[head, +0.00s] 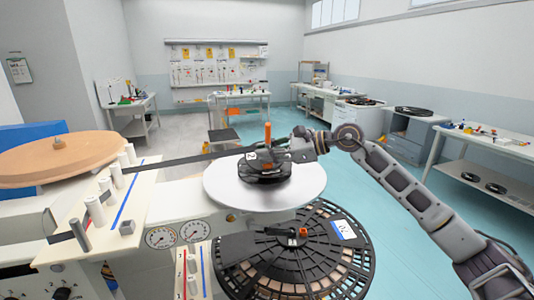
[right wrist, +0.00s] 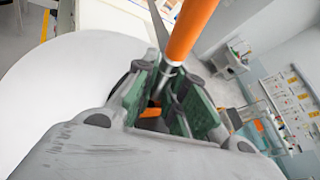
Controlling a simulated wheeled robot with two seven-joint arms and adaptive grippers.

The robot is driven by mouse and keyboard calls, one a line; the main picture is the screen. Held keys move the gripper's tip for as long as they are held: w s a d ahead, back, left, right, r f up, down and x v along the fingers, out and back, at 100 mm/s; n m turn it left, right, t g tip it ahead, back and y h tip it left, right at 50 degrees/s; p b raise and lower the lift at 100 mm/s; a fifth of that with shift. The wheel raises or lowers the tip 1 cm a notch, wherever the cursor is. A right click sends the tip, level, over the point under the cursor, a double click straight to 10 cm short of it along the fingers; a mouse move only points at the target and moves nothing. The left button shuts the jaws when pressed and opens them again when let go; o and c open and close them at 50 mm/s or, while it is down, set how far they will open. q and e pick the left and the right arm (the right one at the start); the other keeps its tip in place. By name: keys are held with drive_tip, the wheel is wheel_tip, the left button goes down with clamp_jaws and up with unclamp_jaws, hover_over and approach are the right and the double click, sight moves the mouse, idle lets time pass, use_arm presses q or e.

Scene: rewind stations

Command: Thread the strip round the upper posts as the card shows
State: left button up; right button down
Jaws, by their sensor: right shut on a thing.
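The dark strip (head: 190,160) runs from the upper posts at the left to my right gripper (head: 284,153). Among these posts are a white post (head: 96,210), another white post (head: 106,190) and a grey post (head: 80,235). In the right wrist view, the strip (right wrist: 157,22) passes behind the orange post (right wrist: 190,30) towards the green pads; the grip point is hidden. I cannot make out the card. My left gripper is out of view.
The reel sits on a white disc (head: 222,190). A large black reel (head: 345,265) lies in front, and an orange-brown disc (head: 55,160) stands at the left. Two dials (head: 160,237) are on the station front. Workbenches line the room; the blue floor (head: 400,215) at the right is clear.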

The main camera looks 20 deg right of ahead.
sight(268, 168)
drive_tip(key=shift+w+d+f+b, duration=0.1)
drive_tip(key=shift+f+b, duration=0.15)
drive_tip(key=shift+f, duration=0.4)
drive_tip(key=shift+w+d+f+b, duration=0.1)
drive_tip(key=shift+f+b, duration=0.1)
drive_tip(key=shift+f, duration=0.4)
drive_tip(key=shift+w+r+h, duration=0.15)
drive_tip(key=shift+w+h, duration=0.05)
drive_tip(key=shift+h, duration=0.2)
idle(1.3)
drive_tip(key=shift+f+b, duration=0.4)
idle(0.6)
drive_tip(key=shift+w+r, duration=0.1)
drive_tip(key=shift+r, duration=0.15)
idle(0.4)
drive_tip(key=shift+w+d+r+p, duration=0.1)
drive_tip(key=shift+d+r+p, duration=0.05)
drive_tip(key=shift+r+p, duration=1.1)
drive_tip(key=shift+w+r+p, duration=0.3)
drive_tip(key=shift+r+p, duration=0.15)
drive_tip(key=shift+p, duration=0.25)
drive_tip(key=shift+w+r+p, duration=0.2)
drive_tip(key=shift+w+p, duration=0.05)
drive_tip(key=shift+p, duration=0.15)
drive_tip(key=shift+d+r+p, duration=0.1)
drive_tip(key=shift+r+p, duration=0.25)
drive_tip(key=shift+r, duration=0.1)
drive_tip(key=shift+s, duration=0.1)
